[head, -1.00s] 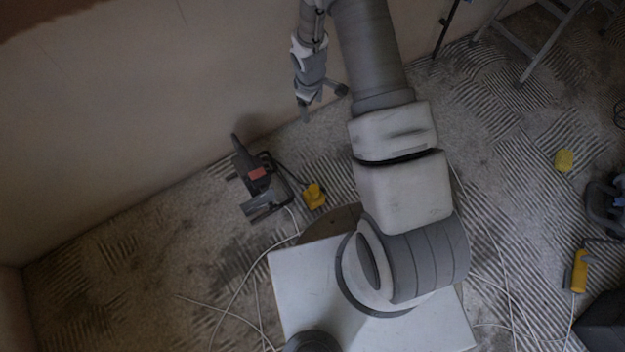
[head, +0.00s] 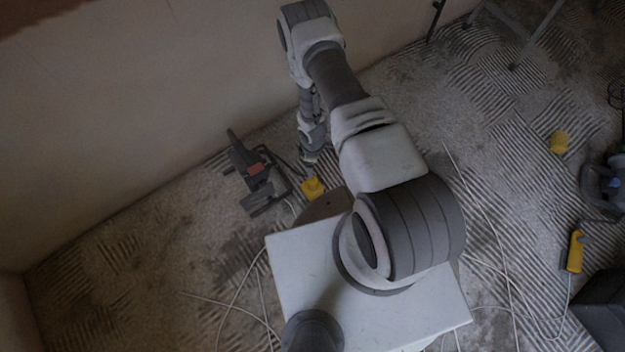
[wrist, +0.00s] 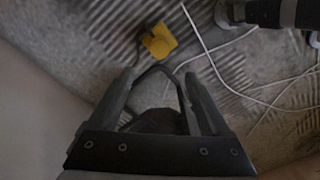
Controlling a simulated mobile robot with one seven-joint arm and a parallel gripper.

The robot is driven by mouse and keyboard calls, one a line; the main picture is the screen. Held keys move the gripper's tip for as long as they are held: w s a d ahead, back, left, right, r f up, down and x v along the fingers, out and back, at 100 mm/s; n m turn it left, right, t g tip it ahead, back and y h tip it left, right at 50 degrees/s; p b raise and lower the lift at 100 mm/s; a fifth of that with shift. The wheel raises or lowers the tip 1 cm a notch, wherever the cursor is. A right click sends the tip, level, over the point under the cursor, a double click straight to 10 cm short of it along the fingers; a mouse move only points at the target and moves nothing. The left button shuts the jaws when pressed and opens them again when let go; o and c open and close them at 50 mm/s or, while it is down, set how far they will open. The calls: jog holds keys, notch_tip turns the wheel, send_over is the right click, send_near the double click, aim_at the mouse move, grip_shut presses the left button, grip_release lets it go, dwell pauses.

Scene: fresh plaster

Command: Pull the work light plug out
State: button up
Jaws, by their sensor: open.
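A yellow block (head: 313,189), perhaps the plug or its socket, lies on the ridged floor in the head view. A dark cord seems to join it to a dark device with a red patch (head: 254,167), perhaps the work light. In the wrist view the yellow block (wrist: 160,41) is beyond my fingertips, apart from them. My gripper (wrist: 158,84) is open, with a dark cord and a dark shape seen between its fingers; I cannot tell their depth. In the head view my gripper (head: 310,157) is just above the yellow block. No separate plug body can be made out.
The plaster wall (head: 130,120) is close on the left. White cables (head: 235,300) cross the floor. Ladder-like legs (head: 515,62) stand at the back right.

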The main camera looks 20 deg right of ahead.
notch_tip(320, 180, down, 15)
jog(key=b, duration=0.5)
jog(key=shift+b, duration=0.35)
jog(key=shift+r, duration=0.1)
grip_shut()
